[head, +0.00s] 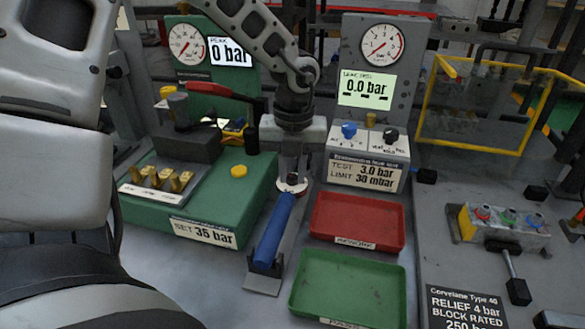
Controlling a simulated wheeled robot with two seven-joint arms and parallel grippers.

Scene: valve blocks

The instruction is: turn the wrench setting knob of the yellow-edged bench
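A wrench with a blue handle (273,232) lies in a narrow grey cradle between the green block and the trays. A small pale round end piece with red marking (291,184) shows at its far end and looks like the setting knob. My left gripper (291,172) points down over this end piece, with its fingertips at or just above it. I cannot tell whether they touch or grip it. The fingers look close together. My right gripper is not in view. No yellow bench edge is clear; a yellow-framed clear guard (478,149) stands at the right.
A red tray (394,240) and a green tray (395,312) lie right of the wrench. A green block (262,178) with brass fittings is left. The gauge panel (400,85) reads 0.0 bar. A valve block (510,238) with coloured knobs is right. My arm hides the left side.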

